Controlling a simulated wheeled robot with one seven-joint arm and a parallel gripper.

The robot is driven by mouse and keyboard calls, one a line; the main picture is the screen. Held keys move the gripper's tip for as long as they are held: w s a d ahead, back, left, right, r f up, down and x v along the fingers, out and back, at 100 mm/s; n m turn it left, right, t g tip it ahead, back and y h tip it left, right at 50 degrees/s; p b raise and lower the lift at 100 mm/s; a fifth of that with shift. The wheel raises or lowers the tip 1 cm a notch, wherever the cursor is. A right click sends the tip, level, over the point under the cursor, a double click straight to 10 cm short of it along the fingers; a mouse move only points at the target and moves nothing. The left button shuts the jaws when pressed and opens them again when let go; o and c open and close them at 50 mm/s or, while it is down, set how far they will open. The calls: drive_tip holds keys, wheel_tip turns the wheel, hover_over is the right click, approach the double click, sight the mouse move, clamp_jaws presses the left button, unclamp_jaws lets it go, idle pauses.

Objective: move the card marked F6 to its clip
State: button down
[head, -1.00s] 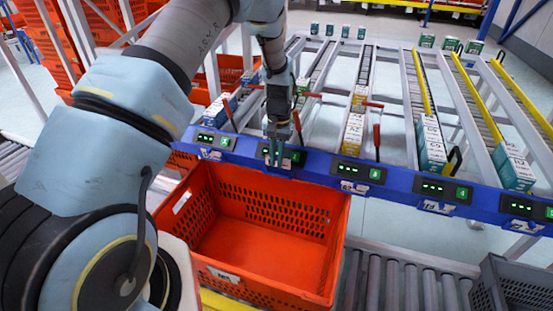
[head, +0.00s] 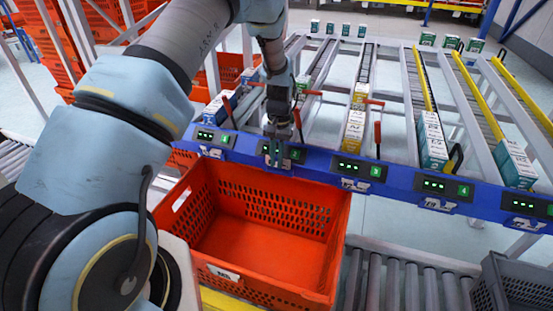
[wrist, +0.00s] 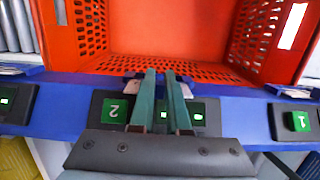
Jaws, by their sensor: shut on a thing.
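My gripper (head: 277,160) is at the blue rail, in front of the display marked 2 (head: 295,155). In the wrist view its two fingers (wrist: 160,78) are close together and shut on a thin card (wrist: 134,87) at the rail's edge, just beyond that display. The fingers cover the card's middle, and its mark cannot be read. I cannot tell whether it sits in a clip. Other label cards hang below the neighbouring displays, one under 3 (head: 355,185) and one under 4 (head: 439,204); their print is too small to read.
An orange tote (head: 265,240), empty inside, stands right below the rail (head: 325,168). A grey crate (head: 515,290) is at the lower right on rollers. Flow lanes with boxes (head: 432,140) and red levers (head: 377,140) rise behind the rail.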

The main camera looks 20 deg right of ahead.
drive_tip(key=shift+f+b, duration=0.55)
drive_tip(key=shift+f, duration=0.3)
drive_tip(key=c, duration=0.8)
unclamp_jaws()
drive_tip(key=r+b, duration=0.1)
drive_tip(key=r, duration=0.6)
drive_tip(key=w+d+r+b, duration=0.1)
drive_tip(key=r, duration=0.2)
drive_tip(key=shift+w+r+b, duration=0.1)
drive_tip(key=shift+r+b, duration=0.2)
drive_tip(key=shift+r, duration=0.05)
drive_tip(key=s+a+r+n+t+h, duration=0.1)
drive_tip(key=a+r+n, duration=0.15)
drive_tip(key=a, duration=0.65)
drive_tip(key=a+r+n, duration=0.1)
drive_tip(key=a+r, duration=0.3)
drive_tip(key=a, duration=0.5)
drive_tip(key=s+a+n, duration=0.1)
drive_tip(key=s+a, duration=0.2)
drive_tip(key=a, duration=0.1)
drive_tip(key=s+a+r+n+t, duration=0.1)
drive_tip(key=s+a, duration=0.3)
drive_tip(key=a, duration=0.1)
drive_tip(key=s+a+r+n, duration=0.1)
drive_tip(key=s+a, duration=0.2)
drive_tip(key=a, duration=0.2)
drive_tip(key=shift+s+a+r+t, duration=0.1)
drive_tip(key=shift+s+r+t, duration=0.05)
drive_tip(key=shift+s+t, duration=0.25)
